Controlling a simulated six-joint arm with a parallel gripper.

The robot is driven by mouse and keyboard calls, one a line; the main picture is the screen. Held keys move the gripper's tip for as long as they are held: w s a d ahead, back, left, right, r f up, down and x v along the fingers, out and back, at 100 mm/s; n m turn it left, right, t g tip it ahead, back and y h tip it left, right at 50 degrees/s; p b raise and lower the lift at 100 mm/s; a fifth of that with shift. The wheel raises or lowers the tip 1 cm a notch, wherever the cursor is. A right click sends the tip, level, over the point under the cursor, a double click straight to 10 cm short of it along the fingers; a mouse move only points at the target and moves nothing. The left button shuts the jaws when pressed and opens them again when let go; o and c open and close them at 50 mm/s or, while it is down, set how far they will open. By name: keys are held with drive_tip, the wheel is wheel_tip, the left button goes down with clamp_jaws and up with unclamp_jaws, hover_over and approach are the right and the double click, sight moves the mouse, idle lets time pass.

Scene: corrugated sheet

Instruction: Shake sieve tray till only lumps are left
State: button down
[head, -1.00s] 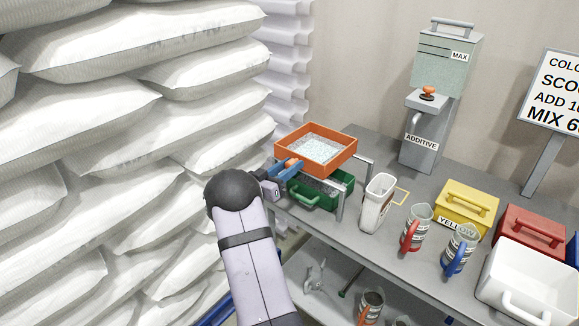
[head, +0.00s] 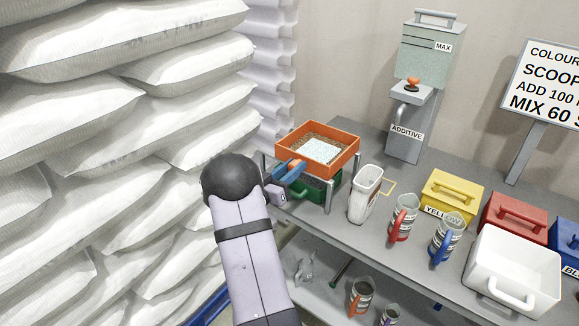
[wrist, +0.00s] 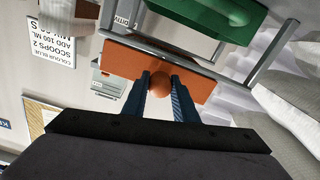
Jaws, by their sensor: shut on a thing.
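The orange sieve tray (head: 345,163) sits on a grey rail stand at the left end of the bench. Pale grains lie in its middle, with brown mesh showing around them. My gripper (head: 289,170) is shut on the tray's orange knob; the wrist view shows the blue fingers on either side of the knob (wrist: 158,102), with the orange tray wall (wrist: 190,76) behind. A green bin (head: 322,188) stands under the tray; it also shows in the wrist view (wrist: 215,18). Its contents are mostly hidden.
Measuring mugs (head: 402,218), lidded colour boxes (head: 452,192) and a white tub (head: 513,270) fill the bench further right. The additive dispenser (head: 408,130) stands behind. Stacked white sacks (head: 120,190) rise on the left.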

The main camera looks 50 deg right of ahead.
drive_tip(key=shift+s, duration=0.2)
drive_tip(key=c, duration=1.4)
unclamp_jaws()
drive_tip(key=shift+s, duration=0.15)
drive_tip(key=a+b, duration=0.1)
drive_tip(key=a, duration=0.6)
drive_tip(key=shift+a+b, duration=0.15)
drive_tip(key=shift+b, duration=0.15)
